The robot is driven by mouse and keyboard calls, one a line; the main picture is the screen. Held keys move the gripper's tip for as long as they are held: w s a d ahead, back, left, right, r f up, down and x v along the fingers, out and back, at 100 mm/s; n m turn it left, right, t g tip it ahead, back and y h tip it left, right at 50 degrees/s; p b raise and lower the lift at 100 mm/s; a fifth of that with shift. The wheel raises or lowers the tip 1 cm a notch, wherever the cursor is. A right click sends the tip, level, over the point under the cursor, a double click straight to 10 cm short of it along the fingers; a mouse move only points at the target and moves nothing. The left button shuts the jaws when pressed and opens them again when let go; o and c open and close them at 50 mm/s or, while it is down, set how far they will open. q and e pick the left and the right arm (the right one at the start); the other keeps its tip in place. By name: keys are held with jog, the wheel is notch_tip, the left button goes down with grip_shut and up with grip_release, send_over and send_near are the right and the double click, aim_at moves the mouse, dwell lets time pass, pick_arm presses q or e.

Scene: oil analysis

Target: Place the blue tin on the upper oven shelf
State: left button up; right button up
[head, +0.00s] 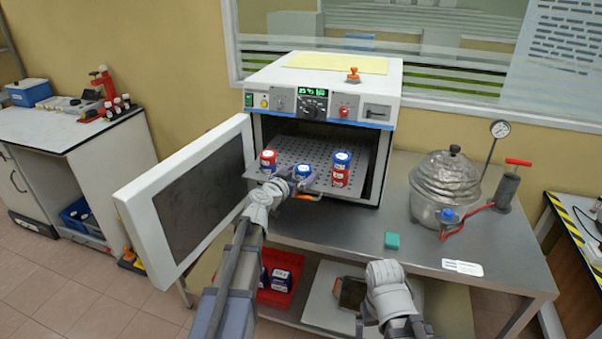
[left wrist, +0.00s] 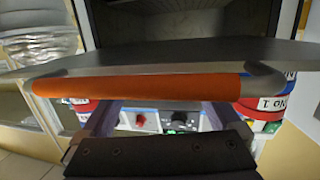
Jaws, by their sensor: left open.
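The blue tin (head: 303,171) stands near the front middle of the perforated upper oven shelf (head: 292,150), which is slid out of the open oven (head: 318,90). A red tin with a white label (head: 268,158) stands at the shelf's left. My left gripper (head: 303,187) is open at the shelf's front edge, by the orange handle (head: 309,197). In the left wrist view its fingers (left wrist: 165,115) reach toward the orange handle (left wrist: 140,88), holding no tin. My right arm (head: 388,285) is low in front; its fingertips are unclear.
The oven door (head: 190,200) stands open at the left. A red tray (head: 282,290) with blue tins sits below.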

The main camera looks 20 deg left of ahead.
pick_arm(q)
jog(key=p+v, duration=0.1)
jog(key=v, duration=1)
jog(key=shift+s, duration=0.3)
